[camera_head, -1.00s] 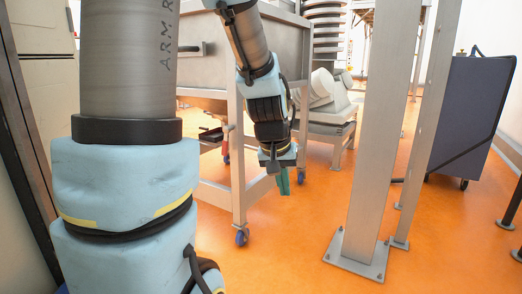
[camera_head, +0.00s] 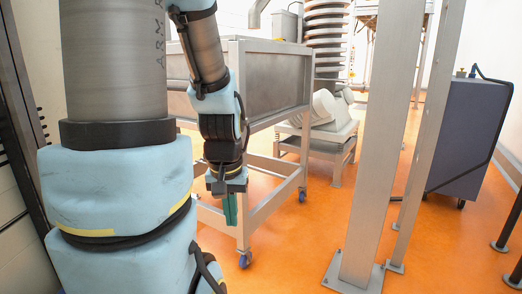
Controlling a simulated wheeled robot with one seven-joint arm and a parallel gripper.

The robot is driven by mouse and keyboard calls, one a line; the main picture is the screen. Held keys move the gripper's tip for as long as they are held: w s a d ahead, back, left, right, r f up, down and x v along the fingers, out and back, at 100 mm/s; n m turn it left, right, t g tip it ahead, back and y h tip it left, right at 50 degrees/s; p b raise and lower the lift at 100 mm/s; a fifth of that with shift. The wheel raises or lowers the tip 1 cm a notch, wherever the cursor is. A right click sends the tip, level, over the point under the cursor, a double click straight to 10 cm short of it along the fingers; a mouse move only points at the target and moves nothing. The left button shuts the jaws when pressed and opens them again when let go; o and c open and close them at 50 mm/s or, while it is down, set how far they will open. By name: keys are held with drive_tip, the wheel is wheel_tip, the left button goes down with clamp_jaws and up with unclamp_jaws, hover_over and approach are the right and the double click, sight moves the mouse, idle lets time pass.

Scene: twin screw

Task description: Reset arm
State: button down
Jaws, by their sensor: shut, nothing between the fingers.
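My gripper (camera_head: 230,210) hangs at the end of my arm, left of the picture's middle, with its green fingers pointing down. The fingers are together and hold nothing. The gripper is in front of the steel cart's frame, above the orange floor. My arm's large blue-padded links fill the left side of the view and hide what lies behind them.
A steel bin cart (camera_head: 262,75) on castors stands behind my gripper. A steel post (camera_head: 378,150) with a floor plate rises right of the middle. A dark blue cabinet (camera_head: 468,135) stands at the right. Orange floor (camera_head: 305,240) is open between cart and post.

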wheel_tip(320, 180, up, 17)
drive_tip(key=p, duration=1.4)
drive_tip(key=shift+f, duration=0.1)
